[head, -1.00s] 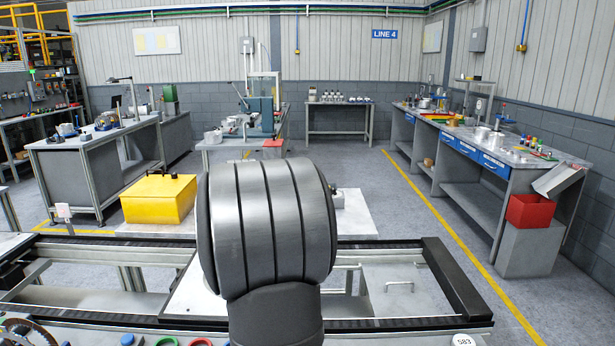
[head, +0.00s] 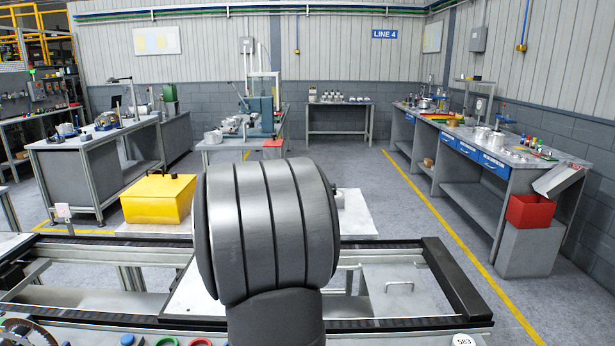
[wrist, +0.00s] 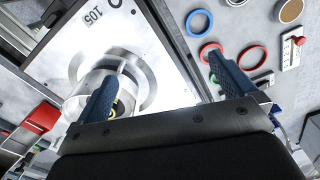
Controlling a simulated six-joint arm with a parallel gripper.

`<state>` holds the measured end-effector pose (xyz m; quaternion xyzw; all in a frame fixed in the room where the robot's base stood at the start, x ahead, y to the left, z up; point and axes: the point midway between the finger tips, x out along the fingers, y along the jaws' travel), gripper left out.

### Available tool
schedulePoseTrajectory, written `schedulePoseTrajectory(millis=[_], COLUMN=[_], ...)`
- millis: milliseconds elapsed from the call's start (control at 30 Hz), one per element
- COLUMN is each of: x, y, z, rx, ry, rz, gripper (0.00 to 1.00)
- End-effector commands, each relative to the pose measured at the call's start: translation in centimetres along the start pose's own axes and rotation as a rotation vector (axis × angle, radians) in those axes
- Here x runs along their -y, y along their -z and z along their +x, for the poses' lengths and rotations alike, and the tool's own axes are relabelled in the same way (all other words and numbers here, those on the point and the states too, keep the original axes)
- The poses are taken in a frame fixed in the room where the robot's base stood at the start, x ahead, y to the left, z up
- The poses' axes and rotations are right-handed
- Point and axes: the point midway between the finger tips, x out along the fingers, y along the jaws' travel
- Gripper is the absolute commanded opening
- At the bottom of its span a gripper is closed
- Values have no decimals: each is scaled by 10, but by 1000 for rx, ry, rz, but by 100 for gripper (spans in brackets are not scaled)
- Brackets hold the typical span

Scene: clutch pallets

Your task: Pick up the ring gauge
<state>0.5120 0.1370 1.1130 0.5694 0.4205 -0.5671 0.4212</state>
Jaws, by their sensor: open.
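My gripper (wrist: 166,62) shows in the wrist view with its two dark blue fingers spread wide and nothing held between them. I cannot tell which is the ring gauge. The fingers appear apart from the rings.
A white pallet plate (wrist: 160,85) marked 105 carries a round metal part (wrist: 88,80), partly behind the left finger. A switch box with a red button (wrist: 294,52) stands beyond the rings. A black rail frame (head: 455,275) and a yellow box (head: 150,205) lie ahead.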

Motion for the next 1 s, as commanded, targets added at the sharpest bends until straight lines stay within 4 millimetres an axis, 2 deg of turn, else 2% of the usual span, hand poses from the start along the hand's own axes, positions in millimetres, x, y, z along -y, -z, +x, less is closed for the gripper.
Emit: schedulePoseTrajectory(millis=[167, 267, 533, 633, 767, 1000], x=[0, 0, 0, -5, -19, -55], y=[0, 0, 0, 5, 19, 59], z=[0, 0, 0, -3, -13, -42], rx=[0, 0, 0, 2, 15, 95], ry=[0, 0, -1, -15, -62, -186], rz=[0, 0, -5, -59, -259, -813], gripper=[98, 80, 80, 80, 80, 80])
